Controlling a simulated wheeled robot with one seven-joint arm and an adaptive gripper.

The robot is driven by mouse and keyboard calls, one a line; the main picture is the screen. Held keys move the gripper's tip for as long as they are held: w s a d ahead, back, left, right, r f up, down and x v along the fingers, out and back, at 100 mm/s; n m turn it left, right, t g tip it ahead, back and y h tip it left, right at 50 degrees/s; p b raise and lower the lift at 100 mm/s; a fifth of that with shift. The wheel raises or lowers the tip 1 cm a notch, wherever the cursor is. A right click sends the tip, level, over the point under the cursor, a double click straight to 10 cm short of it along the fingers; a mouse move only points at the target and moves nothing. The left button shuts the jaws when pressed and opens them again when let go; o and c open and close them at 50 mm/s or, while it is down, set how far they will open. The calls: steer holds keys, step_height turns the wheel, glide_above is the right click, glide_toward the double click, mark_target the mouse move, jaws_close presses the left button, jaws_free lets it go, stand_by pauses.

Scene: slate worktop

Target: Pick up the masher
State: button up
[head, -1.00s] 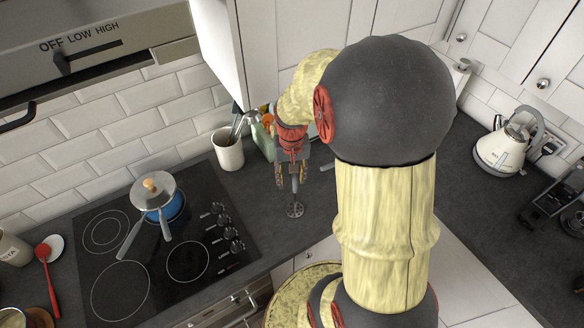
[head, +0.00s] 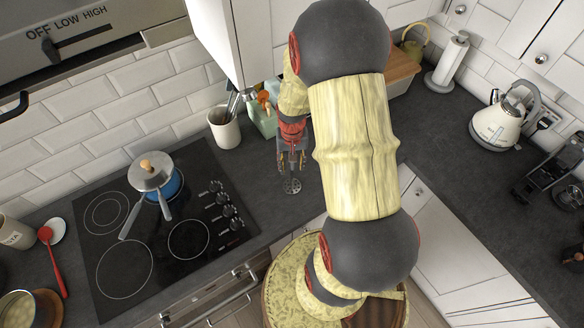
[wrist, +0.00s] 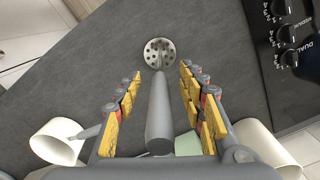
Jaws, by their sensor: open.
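The masher (wrist: 158,112) has a grey handle and a round perforated metal head (wrist: 159,54). In the wrist view its handle runs lengthwise between the two yellow-padded fingers of my gripper (wrist: 160,72), with a visible gap on each side. The gripper is open and points down at the worktop. In the head view the perforated head of the masher (head: 292,186) shows just below my gripper (head: 291,163), over the dark worktop right of the hob. The upper handle is hidden there by the gripper. I cannot tell whether the head touches the worktop.
A white utensil crock (head: 225,128) and a pale green container (head: 263,120) stand behind and left of my gripper. The black hob (head: 130,235) with a blue lidded pot (head: 165,187) lies left. A kettle (head: 500,125) stands far right. Worktop (head: 250,190) near the masher is clear.

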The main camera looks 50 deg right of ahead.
steer(key=shift+c, duration=0.3)
jaws_close()
stand_by(0.4)
